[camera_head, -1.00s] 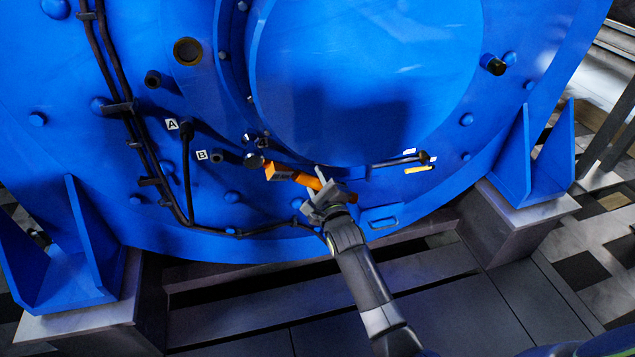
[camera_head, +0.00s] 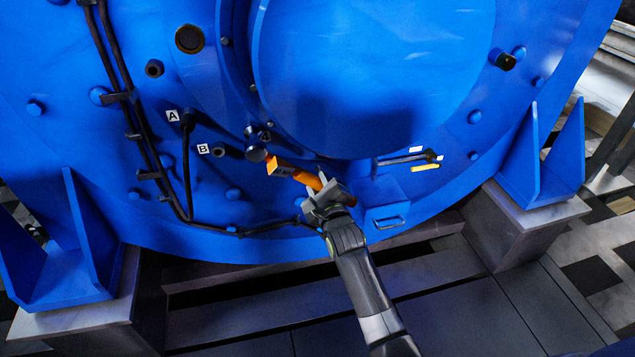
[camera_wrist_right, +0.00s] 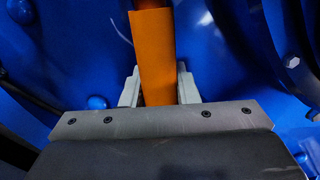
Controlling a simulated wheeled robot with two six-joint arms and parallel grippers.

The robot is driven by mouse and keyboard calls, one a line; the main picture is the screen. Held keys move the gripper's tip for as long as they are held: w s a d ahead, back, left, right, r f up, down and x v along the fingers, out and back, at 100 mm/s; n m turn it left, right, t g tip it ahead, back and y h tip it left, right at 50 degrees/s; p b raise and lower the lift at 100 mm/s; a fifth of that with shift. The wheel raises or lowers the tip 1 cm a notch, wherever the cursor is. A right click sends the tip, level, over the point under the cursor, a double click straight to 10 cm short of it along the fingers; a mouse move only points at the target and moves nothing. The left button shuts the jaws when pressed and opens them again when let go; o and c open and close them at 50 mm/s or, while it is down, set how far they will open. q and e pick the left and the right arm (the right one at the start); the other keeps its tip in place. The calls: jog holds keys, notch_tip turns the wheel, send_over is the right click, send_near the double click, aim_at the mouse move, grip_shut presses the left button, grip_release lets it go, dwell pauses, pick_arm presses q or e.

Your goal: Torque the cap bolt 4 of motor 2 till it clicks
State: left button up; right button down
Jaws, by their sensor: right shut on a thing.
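The big blue motor (camera_head: 370,70) fills the head view, with a round raised cap in its middle. My right gripper (camera_head: 318,193) is shut on an orange tool (camera_head: 288,170), which reaches up and left from the fingers. The tool's far end lies beside a dark round knob-like part (camera_head: 256,154) at the lower left of the cap; I cannot tell if it sits on a bolt. In the right wrist view the orange handle (camera_wrist_right: 156,60) stands between the two pale fingers (camera_wrist_right: 158,90). My left gripper is not in view.
Label A (camera_head: 173,116) and label B (camera_head: 204,149) mark ports left of the tool. Black cables (camera_head: 140,120) run down the motor's left side. A black-handled tool (camera_head: 405,159) and a yellow piece (camera_head: 426,168) lie right of my gripper, above a blue box (camera_head: 384,198).

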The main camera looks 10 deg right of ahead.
jog(key=shift+r, duration=0.15)
jog(key=shift+a+f+m+b, duration=0.9)
jog(key=shift+a+b, duration=0.1)
jog(key=shift+b, duration=1.45)
jog(key=shift+a+f+m+b, duration=0.75)
jog(key=shift+a+b, duration=0.25)
jog(key=shift+b, duration=1.05)
jog(key=shift+r, duration=0.1)
jog(key=shift+d+r+n+p, duration=0.75)
jog(key=shift+d+p, duration=0.3)
jog(key=shift+p, duration=0.7)
